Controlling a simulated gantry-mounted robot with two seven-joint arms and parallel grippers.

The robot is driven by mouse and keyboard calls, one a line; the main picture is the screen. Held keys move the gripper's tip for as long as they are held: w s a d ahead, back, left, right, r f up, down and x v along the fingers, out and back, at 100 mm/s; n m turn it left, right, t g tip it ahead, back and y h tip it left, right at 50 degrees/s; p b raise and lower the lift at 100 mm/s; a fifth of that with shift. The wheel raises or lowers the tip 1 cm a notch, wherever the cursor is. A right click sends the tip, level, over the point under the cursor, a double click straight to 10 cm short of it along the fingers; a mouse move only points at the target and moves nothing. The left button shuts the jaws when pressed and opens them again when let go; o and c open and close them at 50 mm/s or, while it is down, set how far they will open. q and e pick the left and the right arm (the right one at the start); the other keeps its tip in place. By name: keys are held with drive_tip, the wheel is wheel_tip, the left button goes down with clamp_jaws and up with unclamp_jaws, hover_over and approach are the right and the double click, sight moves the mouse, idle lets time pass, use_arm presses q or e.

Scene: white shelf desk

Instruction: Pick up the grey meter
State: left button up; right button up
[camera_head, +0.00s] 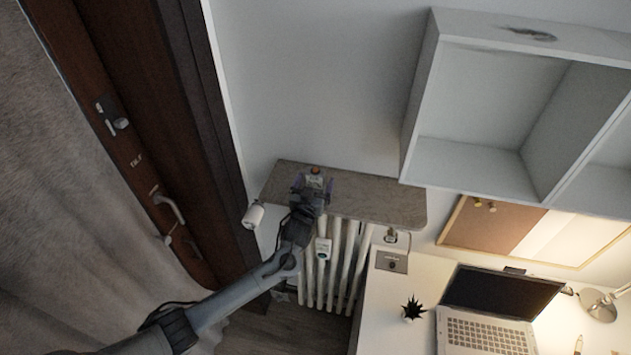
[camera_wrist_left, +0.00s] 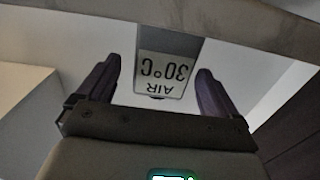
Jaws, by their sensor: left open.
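The grey meter (camera_wrist_left: 168,66) shows in the left wrist view with a pale display reading "AIR 30°C", upside down there. My left gripper (camera_head: 313,188) is open at the ledge. In the left wrist view its two dark fingers (camera_wrist_left: 158,80) stand on either side of the meter, with a visible gap on each side. My right gripper is not in view.
A white radiator (camera_head: 340,265) stands below the ledge, with a white valve head (camera_head: 253,215) at its left. A dark door (camera_head: 160,130) is at the left. The white shelf (camera_head: 470,165) hangs at the right, above a desk with a laptop (camera_head: 490,315) and a small plant (camera_head: 412,310).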

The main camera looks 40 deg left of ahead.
use_arm(q)
drive_tip(key=x, duration=0.3)
drive_tip(key=shift+p, duration=0.3)
drive_tip(key=shift+w+a+f, duration=0.1)
drive_tip(key=shift+w+a, duration=0.2)
drive_tip(key=shift+w, duration=0.15)
drive_tip(key=c, duration=1.2)
